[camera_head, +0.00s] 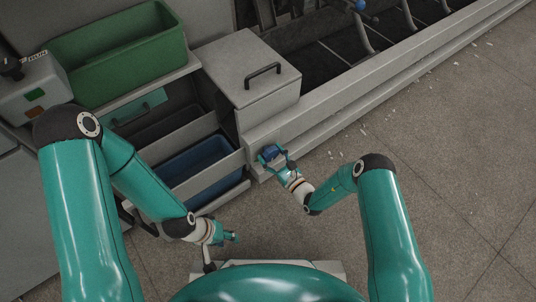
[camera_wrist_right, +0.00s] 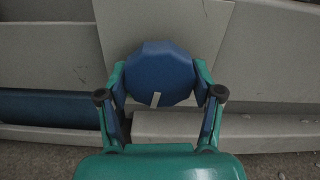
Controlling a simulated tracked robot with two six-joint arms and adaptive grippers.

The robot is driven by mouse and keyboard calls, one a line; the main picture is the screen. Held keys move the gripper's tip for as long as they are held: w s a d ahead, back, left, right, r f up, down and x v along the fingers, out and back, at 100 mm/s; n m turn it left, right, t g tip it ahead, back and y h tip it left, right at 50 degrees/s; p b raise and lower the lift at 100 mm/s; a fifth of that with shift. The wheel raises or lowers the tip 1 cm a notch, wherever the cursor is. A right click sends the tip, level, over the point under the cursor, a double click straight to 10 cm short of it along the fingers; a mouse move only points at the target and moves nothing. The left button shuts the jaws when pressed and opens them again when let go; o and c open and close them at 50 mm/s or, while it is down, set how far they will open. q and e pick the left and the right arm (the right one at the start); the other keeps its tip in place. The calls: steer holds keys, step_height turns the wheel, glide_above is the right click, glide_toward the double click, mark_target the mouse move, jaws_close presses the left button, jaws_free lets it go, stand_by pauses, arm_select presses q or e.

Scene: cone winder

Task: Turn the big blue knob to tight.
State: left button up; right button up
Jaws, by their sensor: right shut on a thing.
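The big blue knob (camera_head: 269,152) is on the lower front of the grey machine, below the box with the black handle. In the right wrist view the knob (camera_wrist_right: 160,72) is a faceted blue disc with a short white mark at its lower edge, pointing down and slightly left. My right gripper (camera_head: 275,158) is shut on the knob, with one finger on each side in the right wrist view (camera_wrist_right: 160,85). My left gripper (camera_head: 233,238) hangs empty-looking above the floor in front of the machine; its opening is too small to tell. No tight label is readable.
A green bin (camera_head: 118,50) stands on the upper shelf, with a blue bin (camera_head: 195,170) below it. A grey box with a black handle (camera_head: 262,75) is above the knob. A long ledge (camera_head: 390,75) runs right. Open floor (camera_head: 450,150) with white scraps lies in front.

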steer(key=o, duration=1.1)
steer(key=shift+a, duration=0.1)
steer(key=v, duration=1.2)
steer(key=shift+f, duration=0.1)
